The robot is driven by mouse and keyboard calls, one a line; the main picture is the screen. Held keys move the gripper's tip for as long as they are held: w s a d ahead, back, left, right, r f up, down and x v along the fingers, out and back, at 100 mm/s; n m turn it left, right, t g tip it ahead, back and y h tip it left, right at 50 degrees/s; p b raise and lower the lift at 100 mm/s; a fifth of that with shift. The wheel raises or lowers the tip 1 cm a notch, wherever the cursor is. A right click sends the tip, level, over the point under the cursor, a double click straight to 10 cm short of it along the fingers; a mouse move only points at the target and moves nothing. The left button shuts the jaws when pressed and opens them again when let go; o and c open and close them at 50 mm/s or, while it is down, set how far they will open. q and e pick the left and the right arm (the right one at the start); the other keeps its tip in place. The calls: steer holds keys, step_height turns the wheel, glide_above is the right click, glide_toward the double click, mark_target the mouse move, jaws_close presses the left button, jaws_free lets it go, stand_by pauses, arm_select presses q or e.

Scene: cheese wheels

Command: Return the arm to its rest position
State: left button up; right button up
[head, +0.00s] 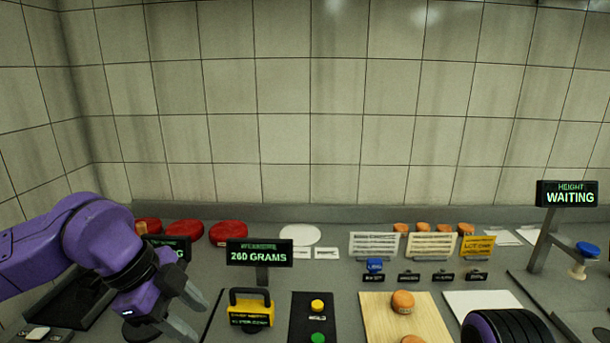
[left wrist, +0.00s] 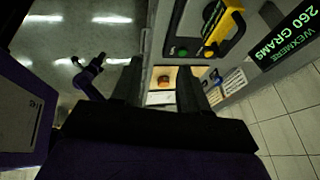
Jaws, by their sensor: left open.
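My left gripper (head: 194,318) is at the lower left in the head view, over the left part of the counter. Its two grey fingers are spread and nothing is between them. In the left wrist view the fingers (left wrist: 162,66) stand apart as dark shapes. An orange cheese wheel (left wrist: 164,82) shows beyond the gap, not touching them. A purple and black ridged part of my right arm (head: 505,326) shows at the bottom right of the head view. I cannot make out my right gripper.
A cheese wheel (head: 402,301) sits on the wooden board (head: 378,318). The WAITING display (head: 568,194) stands at right.

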arm_select(q)
steer(key=s+a+f+m+y+b, duration=0.15)
steer(key=f+m+y, duration=0.25)
steer(key=f+m, duration=0.75)
steer(key=s+a+f+m+y, duration=0.25)
steer(key=f+m+y, duration=0.25)
steer(key=f, duration=1.3)
steer(key=s+a+f+m, duration=0.4)
steer(key=s+f+m, duration=0.4)
steer(key=m, duration=0.7)
steer(key=s+a+f+m+t+b, duration=0.1)
steer(key=s+a+f+m, duration=0.3)
steer(key=s+f+m, duration=0.4)
steer(key=s+m, duration=0.2)
steer(key=m, duration=0.5)
steer(key=shift+f+h, duration=0.15)
steer(key=shift+h, duration=0.25)
arm_select(e)
step_height(320, 180, down, 3)
steer(key=shift+s+r, duration=0.1)
arm_select(q)
steer(key=shift+a, duration=0.1)
